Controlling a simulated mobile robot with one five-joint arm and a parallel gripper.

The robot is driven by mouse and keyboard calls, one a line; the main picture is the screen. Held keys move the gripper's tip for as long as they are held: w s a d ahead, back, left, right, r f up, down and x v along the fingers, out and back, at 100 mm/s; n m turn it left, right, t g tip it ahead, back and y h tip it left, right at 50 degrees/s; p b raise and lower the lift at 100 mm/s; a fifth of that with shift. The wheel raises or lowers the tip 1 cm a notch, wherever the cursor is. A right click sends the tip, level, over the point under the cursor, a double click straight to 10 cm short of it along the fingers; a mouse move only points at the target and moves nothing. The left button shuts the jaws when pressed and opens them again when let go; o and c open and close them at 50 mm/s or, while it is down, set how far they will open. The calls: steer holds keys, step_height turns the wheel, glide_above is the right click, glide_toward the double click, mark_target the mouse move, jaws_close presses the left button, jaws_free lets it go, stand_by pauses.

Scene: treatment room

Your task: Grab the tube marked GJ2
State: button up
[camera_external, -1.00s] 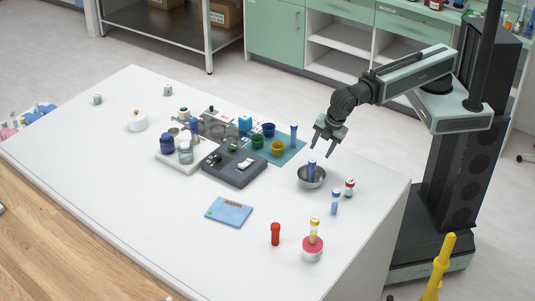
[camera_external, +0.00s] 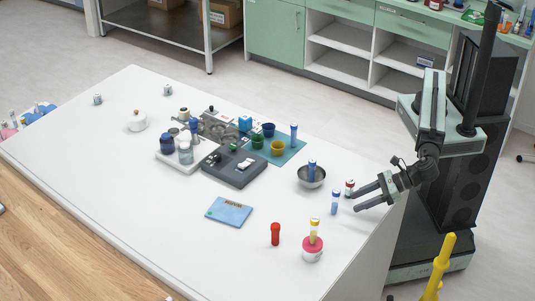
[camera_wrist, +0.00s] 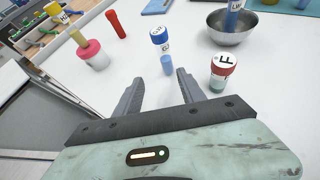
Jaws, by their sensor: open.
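A blue-capped tube (camera_external: 335,201) with a white label stands upright on the white table.
A red-and-white capped vial (camera_wrist: 221,74) stands close right of my fingers in the wrist view. A metal bowl (camera_external: 312,183) holds a blue tube (camera_external: 312,166). A yellow-capped tube (camera_external: 314,228) stands in a pink-and-white holder (camera_external: 312,252). A red tube (camera_external: 275,234) stands left.

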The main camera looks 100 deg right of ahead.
mark_target(335, 203)
steer(key=shift+w+d+f+t, duration=0.1)
steer(key=shift+w+d+t, duration=0.15)
steer(key=shift+d+t, duration=0.25)
steer(key=shift+w+r, duration=0.2)
steer(key=shift+r, duration=0.25)
steer(key=b+x, duration=0.1)
steer(key=x, duration=0.1)
steer(key=b+x, duration=0.1)
steer(key=x, duration=0.2)
steer(key=b+x, duration=0.1)
steer(key=x, duration=0.1)
steer(key=shift+w+d+f+b, duration=0.1)
steer(key=shift+d+f+b, duration=0.2)
steer(key=shift+w, duration=0.25)
steer(key=shift+s+r, duration=0.1)
steer(key=shift+c, duration=0.4)
jaws_close()
